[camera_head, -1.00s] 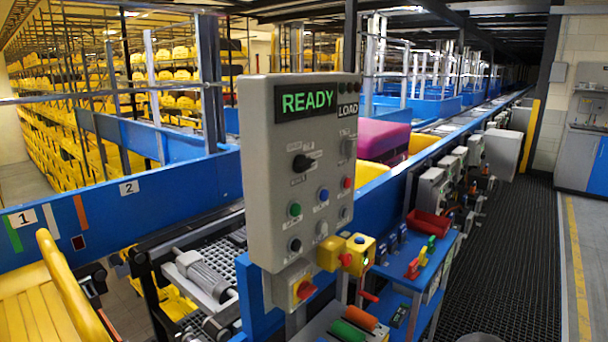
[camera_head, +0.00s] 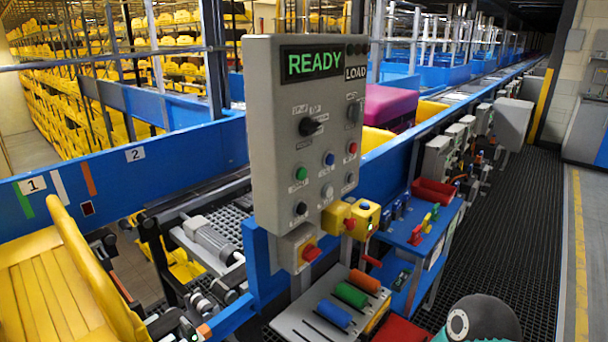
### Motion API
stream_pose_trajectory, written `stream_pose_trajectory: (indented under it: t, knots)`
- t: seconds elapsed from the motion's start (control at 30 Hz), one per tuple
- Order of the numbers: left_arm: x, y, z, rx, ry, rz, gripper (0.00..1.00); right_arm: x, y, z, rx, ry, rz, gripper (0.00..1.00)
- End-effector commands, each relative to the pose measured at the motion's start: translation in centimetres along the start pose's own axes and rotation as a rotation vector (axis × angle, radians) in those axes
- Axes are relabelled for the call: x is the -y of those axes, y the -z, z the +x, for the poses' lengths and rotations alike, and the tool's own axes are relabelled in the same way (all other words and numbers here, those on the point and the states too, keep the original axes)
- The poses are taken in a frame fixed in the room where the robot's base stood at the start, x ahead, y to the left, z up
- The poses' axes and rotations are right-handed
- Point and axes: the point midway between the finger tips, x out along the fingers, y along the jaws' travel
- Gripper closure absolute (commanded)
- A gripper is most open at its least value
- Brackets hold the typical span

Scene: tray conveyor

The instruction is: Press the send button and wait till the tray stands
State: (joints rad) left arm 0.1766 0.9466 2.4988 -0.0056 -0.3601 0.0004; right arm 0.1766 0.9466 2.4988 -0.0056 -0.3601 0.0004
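The grey control panel (camera_head: 268,130) stands upright in the middle; its display (camera_head: 314,63) reads READY, with LOAD beside it. It has a black rotary switch (camera_head: 311,126) and a green button (camera_head: 301,173), a blue button (camera_head: 329,158), a red button (camera_head: 352,148) and a black button (camera_head: 301,208). Their small labels are too small to read, so I cannot tell which is send. A yellow tray (camera_head: 45,305) sits at the lower left, partly cut off. Neither gripper is in view.
A red knob (camera_head: 311,252) is mounted under the panel. A sloped plate with coloured rollers (camera_head: 350,294) lies below it. A blue shelf (camera_head: 415,258) carries a red bin (camera_head: 434,192). A magenta item (camera_head: 388,107) lies behind the panel. Part of my arm shows at the lower right.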

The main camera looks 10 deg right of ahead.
Motion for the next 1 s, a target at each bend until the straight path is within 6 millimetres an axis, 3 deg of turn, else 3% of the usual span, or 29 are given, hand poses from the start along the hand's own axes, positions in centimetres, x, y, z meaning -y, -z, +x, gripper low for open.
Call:
stream_pose_trajectory:
  t: [0.03, 0.27, 0.3, 1.0]
  knots:
    - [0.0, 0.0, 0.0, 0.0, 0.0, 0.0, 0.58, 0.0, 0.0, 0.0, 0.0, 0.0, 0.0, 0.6]
    - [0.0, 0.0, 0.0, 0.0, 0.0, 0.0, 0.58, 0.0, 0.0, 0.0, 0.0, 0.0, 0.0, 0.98]
    - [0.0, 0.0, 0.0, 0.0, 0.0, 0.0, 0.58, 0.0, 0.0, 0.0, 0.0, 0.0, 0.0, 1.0]
    - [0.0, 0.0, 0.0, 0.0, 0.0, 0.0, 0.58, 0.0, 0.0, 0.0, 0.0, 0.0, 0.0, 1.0]
